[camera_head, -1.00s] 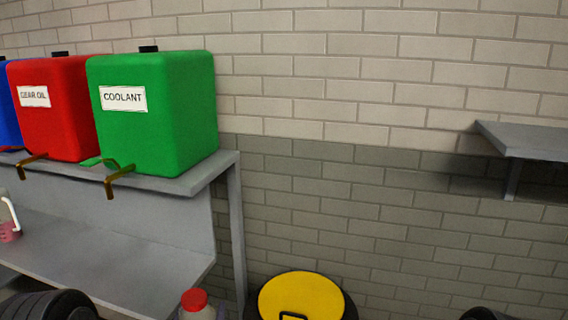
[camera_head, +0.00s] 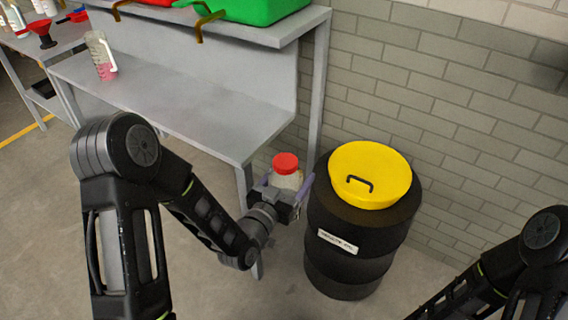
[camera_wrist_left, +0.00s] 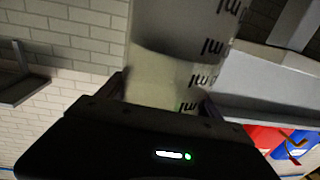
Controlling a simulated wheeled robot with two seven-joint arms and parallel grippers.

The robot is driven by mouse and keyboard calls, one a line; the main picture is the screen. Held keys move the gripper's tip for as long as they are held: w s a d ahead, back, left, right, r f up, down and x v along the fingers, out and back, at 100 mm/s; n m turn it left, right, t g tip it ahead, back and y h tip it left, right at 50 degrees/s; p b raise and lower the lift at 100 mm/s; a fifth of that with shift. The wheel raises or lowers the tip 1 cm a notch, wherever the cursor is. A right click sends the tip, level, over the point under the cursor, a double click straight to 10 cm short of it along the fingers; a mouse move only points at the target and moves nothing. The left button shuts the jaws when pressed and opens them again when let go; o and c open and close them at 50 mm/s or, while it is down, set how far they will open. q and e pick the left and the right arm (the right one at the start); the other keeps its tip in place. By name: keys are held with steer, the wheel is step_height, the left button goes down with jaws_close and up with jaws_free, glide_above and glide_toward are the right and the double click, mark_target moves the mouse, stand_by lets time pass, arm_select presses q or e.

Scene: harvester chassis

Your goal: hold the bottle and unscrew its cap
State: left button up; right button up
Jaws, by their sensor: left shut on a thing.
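The bottle (camera_head: 287,180) is translucent and pale, with a red cap (camera_head: 286,163) on top. It stands about upright in my left gripper (camera_head: 283,190), which is shut on its body beside the shelf's front corner. In the left wrist view the bottle (camera_wrist_left: 170,60) fills the middle, with "ml" markings and pale liquid inside; its cap is out of that view. My right arm shows at the lower right of the head view, but its gripper is out of frame.
A black drum (camera_head: 350,245) with a yellow lid (camera_head: 370,175) stands just right of the bottle. A grey shelf unit (camera_head: 190,105) is behind and left, holding a jug (camera_head: 101,58) with pink liquid. A green coolant tank (camera_head: 250,8) sits above. Floor is clear at the lower left.

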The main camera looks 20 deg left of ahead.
arm_select(q)
steer(key=s+d+f+m+g+h, duration=0.2)
steer(key=s+d+h, duration=0.1)
steer(key=d+h, duration=0.1)
steer(key=s+d+f+m+g+h, duration=0.1)
steer(key=s+d+f+m+h, duration=0.1)
steer(key=d, duration=0.4)
steer(key=shift+s+d+f+m+g+h, duration=0.4)
steer(key=shift+s+m+h, duration=0.45)
steer(key=shift+s, duration=0.35)
jaws_close()
steer(key=w+a+r+n+t+y, duration=0.2)
steer(key=w+a+r+n+y, duration=0.1)
steer(key=a, duration=0.4)
steer(key=w+a+r+n+t+y, duration=0.2)
steer(key=w+a+r+n+y, duration=0.1)
steer(key=w+a+n+y, duration=0.2)
steer(key=w+a+y, duration=0.2)
steer(key=a+y, duration=0.1)
steer(key=shift+w+a+r, duration=0.25)
steer(key=shift+w+r, duration=0.05)
steer(key=shift+r, duration=0.1)
steer(key=shift+y, duration=0.25)
